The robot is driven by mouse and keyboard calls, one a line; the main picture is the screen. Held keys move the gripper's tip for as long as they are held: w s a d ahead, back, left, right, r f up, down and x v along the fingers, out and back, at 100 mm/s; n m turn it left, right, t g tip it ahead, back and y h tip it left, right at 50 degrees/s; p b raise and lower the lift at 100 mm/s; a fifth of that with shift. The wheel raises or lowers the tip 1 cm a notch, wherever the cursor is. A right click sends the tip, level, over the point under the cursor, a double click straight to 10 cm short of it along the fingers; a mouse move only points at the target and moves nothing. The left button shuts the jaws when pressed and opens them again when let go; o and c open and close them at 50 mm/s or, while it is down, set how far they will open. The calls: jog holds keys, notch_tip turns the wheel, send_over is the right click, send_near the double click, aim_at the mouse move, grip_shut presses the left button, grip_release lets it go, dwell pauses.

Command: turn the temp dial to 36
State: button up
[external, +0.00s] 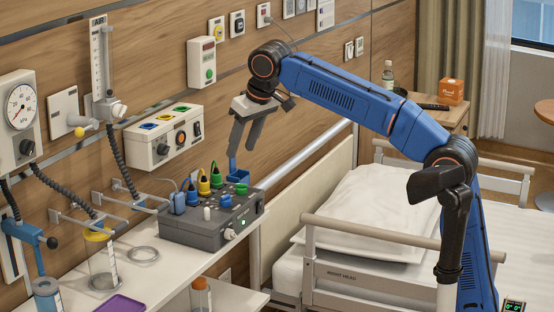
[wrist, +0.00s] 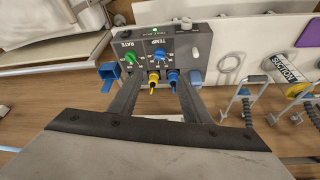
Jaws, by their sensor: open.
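The temp dial (wrist: 160,54) is a blue knob under the label TEMP on a grey console (wrist: 205,40). Its pointer setting is too small to read. In the external view the blue knob (external: 225,201) is on top of the console (external: 190,236), on the bedside shelf. My gripper (external: 242,150) is open and empty, pointing down above the console's back edge, apart from the dial. In the wrist view my gripper (wrist: 156,84) has its fingers spread, with yellow and blue plugs showing between them and the dial beyond.
A green RATE dial (wrist: 130,59) sits beside the temp dial. Upright plugs, including a yellow one (external: 204,184), stand along the console's back. A blue bracket (external: 237,168) rises near my fingertips. A wall control box (external: 165,140) is left; the bed rail (external: 375,235) is right.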

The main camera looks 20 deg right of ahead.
aim_at(226, 196)
jog(key=x, duration=1.6)
jog(key=shift+w+f, duration=0.1)
jog(key=shift+f, duration=0.2)
jog(key=c, duration=1)
jog(key=shift+c, duration=0.2)
jog(key=shift+a, duration=0.1)
jog(key=shift+a+m+h, duration=0.1)
jog(key=shift+m+h, duration=0.4)
jog(key=shift+m, duration=0.9)
jog(key=shift+a+m+h, duration=0.1)
jog(key=shift+m+h, duration=0.4)
jog(key=shift+m, duration=0.9)
jog(key=o, duration=1)
jog(key=shift+o, duration=0.2)
